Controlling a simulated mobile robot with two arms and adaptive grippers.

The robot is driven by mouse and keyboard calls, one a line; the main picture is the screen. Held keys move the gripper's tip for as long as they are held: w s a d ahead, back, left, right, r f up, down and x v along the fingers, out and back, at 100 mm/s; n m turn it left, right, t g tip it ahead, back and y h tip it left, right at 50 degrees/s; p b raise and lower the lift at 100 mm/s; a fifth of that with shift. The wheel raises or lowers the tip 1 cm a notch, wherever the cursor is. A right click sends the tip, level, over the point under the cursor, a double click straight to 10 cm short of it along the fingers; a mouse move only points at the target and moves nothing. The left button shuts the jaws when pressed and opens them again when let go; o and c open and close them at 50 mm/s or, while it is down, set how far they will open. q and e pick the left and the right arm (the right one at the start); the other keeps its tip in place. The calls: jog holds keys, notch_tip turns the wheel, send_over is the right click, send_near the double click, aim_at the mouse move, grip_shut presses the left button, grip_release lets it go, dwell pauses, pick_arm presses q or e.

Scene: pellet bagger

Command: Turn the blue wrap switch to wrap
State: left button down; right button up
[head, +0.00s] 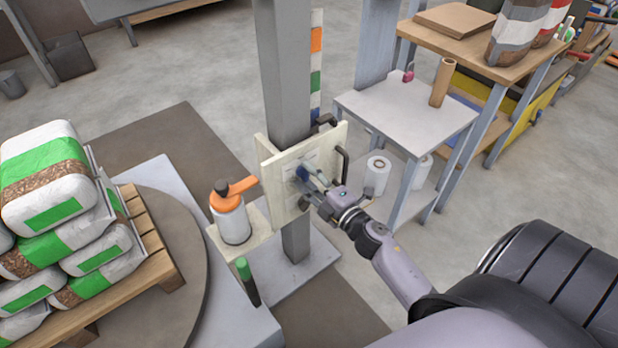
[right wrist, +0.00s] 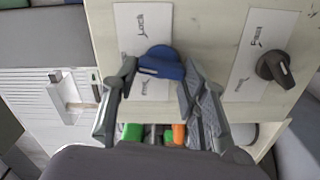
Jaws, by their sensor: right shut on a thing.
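The blue wrap switch (right wrist: 160,62) is a round knob with a raised grip bar, on a cream panel (head: 268,183) fixed to a grey post. It also shows small in the head view (head: 302,173). My right gripper (head: 311,181) is at the panel; in the right wrist view its two fingers (right wrist: 158,82) sit on either side of the knob, shut on it. The bar lies roughly crosswise between the fingers. A white label behind the knob carries small words that I cannot read surely. My left gripper is not in view.
A second, dark knob (right wrist: 273,67) sits beside the blue one on the same panel. Black handles stick out at the panel's right edge. An orange-topped canister (head: 232,220) stands left of the post. Stacked bags (head: 45,172) on a pallet are further left.

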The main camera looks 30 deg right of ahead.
jog(key=shift+f+n, duration=0.1)
jog(key=shift+n, duration=0.5)
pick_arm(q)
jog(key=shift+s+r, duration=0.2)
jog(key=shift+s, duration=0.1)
pick_arm(e)
jog(key=shift+n, duration=0.5)
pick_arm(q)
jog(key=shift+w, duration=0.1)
pick_arm(e)
jog(key=o, duration=1.2)
jog(key=shift+c, duration=0.2)
jog(key=s, duration=1.2)
jog(key=shift+d, duration=0.45)
